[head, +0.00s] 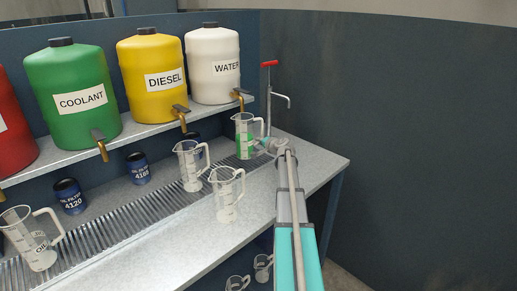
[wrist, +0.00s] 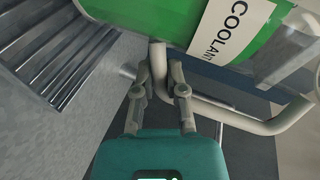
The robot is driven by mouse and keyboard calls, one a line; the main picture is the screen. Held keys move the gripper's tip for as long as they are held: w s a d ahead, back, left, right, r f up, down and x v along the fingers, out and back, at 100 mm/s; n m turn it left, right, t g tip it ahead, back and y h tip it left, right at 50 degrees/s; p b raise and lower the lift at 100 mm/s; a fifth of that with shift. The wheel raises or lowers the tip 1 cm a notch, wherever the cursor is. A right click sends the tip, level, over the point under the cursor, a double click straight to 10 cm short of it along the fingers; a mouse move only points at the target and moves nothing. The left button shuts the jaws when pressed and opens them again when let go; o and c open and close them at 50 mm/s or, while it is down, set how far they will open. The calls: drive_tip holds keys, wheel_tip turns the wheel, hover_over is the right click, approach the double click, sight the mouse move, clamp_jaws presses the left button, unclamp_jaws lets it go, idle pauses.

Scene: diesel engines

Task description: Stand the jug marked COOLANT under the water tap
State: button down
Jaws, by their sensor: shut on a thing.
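The COOLANT jug (head: 244,138) is clear with green liquid in it. It is upright at the far right end of the bench, roughly below the water tap (head: 239,94) of the white WATER tank (head: 212,65). In the wrist view the jug (wrist: 190,25) fills the top, with its COOLANT label showing. My gripper (head: 278,147) reaches it from the right side. In the wrist view my gripper (wrist: 158,70) is shut on the jug's handle (wrist: 157,55). I cannot tell whether the jug's base touches the surface.
Clear jugs stand on the bench, one (head: 190,168) by the slatted drain (head: 130,218), another (head: 228,200) nearer the front. An OIL jug (head: 35,245) is at left. Blue cans (head: 138,170) stand behind. A red-handled pipe (head: 268,85) rises just right of the held jug.

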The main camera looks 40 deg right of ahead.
drive_tip(key=shift+w+d, duration=0.15)
drive_tip(key=shift+w, duration=0.55)
drive_tip(key=shift+s+f+b, duration=0.1)
drive_tip(key=shift+f+b, duration=1.65)
drive_tip(key=shift+b, duration=0.05)
drive_tip(key=shift+f, duration=0.15)
drive_tip(key=c, duration=0.7)
unclamp_jaws()
drive_tip(key=shift+r, duration=0.25)
drive_tip(key=p+v, duration=0.3)
drive_tip(key=v, duration=0.9)
